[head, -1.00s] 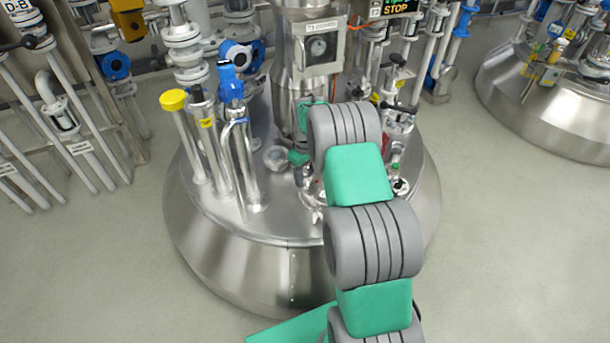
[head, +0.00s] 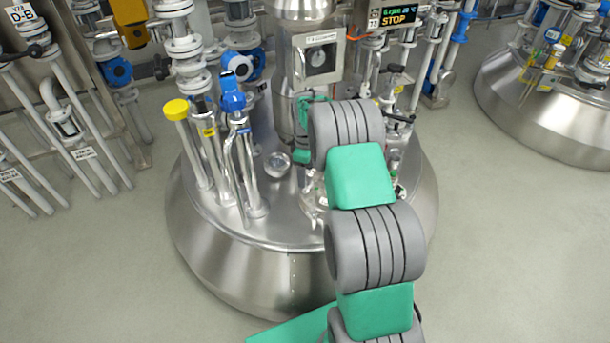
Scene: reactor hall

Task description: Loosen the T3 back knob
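The reactor vessel (head: 240,262) is a large steel dome in the middle of the head view. A grey box with a T3 label and a dark round dial (head: 318,55) is fixed to the column above its lid. My grey and green arm (head: 368,240) reaches up over the lid from the bottom and covers its right part. Green parts of my arm's far end (head: 303,157) show left of the upper grey joint. My gripper's fingers are hidden, and I cannot make out the T3 back knob or whether anything touches it.
Upright pipes with a yellow cap (head: 176,109) and a blue valve (head: 232,92) rise on the lid's left. A display reading STOP (head: 396,16) hangs at the top. Pipe racks stand at left; another vessel (head: 545,120) stands at right. Floor beside the vessel is clear.

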